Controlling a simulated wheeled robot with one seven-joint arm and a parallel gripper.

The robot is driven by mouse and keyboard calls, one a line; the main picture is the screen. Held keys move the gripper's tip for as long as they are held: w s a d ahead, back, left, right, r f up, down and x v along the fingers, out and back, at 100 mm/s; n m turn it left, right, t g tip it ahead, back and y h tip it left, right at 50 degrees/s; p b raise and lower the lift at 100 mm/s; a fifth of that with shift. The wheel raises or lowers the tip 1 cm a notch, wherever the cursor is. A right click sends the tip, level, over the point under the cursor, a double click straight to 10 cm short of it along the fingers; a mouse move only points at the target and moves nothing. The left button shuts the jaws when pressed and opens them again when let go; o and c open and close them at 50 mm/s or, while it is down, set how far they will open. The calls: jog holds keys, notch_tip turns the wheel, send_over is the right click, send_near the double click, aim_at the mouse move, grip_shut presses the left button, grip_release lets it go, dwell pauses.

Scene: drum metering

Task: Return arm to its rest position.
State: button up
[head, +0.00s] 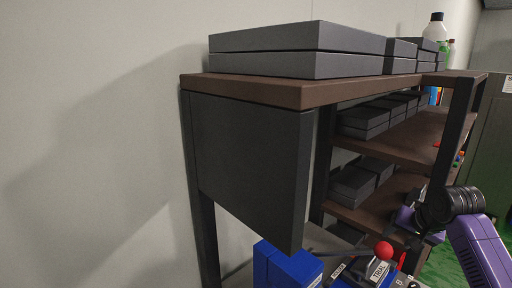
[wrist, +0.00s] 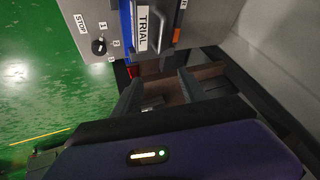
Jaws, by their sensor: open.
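My purple arm (head: 478,245) reaches in from the lower right of the head view, bent at a dark round joint beside a shelf post. In the wrist view my gripper (wrist: 160,82) is open, its two dark fingers apart with nothing seen between them. Just beyond them is a grey control panel (wrist: 92,14) with a black knob, a STOP label and a blue part with a TRIAL label (wrist: 143,25). In the head view my fingers cannot be made out clearly.
A brown shelf rack (head: 300,92) with dark grey boxes (head: 297,66) fills the middle of the head view. A dark side panel (head: 250,165) hangs below its top. A red ball knob (head: 383,250) and a blue box (head: 285,265) stand low in front. Green floor (wrist: 45,70) is open at left.

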jog(key=w+a+n+t, duration=0.2)
jog(key=a+t, duration=0.3)
jog(key=a, duration=0.4)
jog(key=s+a+f+t, duration=0.2)
jog(key=s+a+t, duration=0.2)
jog(key=s+a, duration=0.3)
jog(key=s+a+f+n, duration=0.1)
jog(key=s+a, duration=0.2)
jog(key=s, duration=1.2)
jog(key=s+a+f+n, duration=0.1)
jog(key=s+a+n, duration=0.1)
jog(key=s, duration=1.4)
jog(key=s+a+n+g+y, duration=0.1)
jog(key=s+a, duration=0.3)
jog(key=s, duration=1.1)
jog(key=shift+s+f+n, duration=0.3)
jog(key=shift+f+n, duration=0.1)
jog(key=shift+n, duration=0.3)
